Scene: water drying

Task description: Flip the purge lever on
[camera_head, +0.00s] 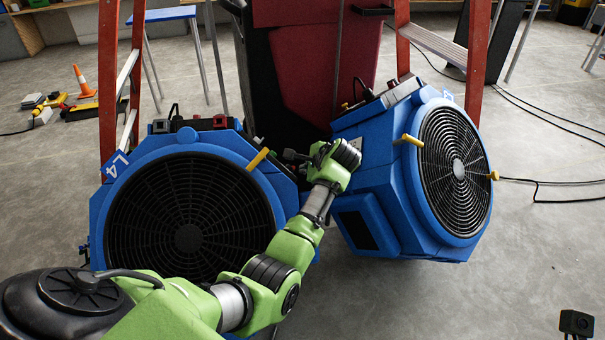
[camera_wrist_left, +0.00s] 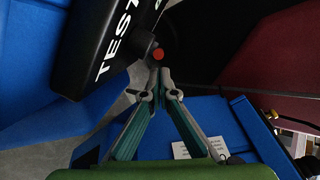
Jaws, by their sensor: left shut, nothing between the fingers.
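Two blue drying machines with round black grilles stand on the floor, the left one (camera_head: 102,215) marked L4 and the right one (camera_head: 385,165) turned away. My left gripper (camera_head: 287,155) is shut and empty at the upper gap between them. In the left wrist view the fingertips (camera_wrist_left: 159,76) meet just below a small round red part (camera_wrist_left: 157,54) beside a black panel (camera_wrist_left: 105,40) lettered TEST. I cannot tell whether they touch it. I cannot tell which part is the purge lever. My right gripper is not in view.
A dark red and black case (camera_head: 290,75) stands behind the machines, between red ladder legs (camera_head: 108,80). Yellow knobs (camera_head: 257,160) stick out by the grilles. An orange cone (camera_head: 83,82) stands back left. Cables (camera_head: 550,182) cross the floor at right, where there is open room.

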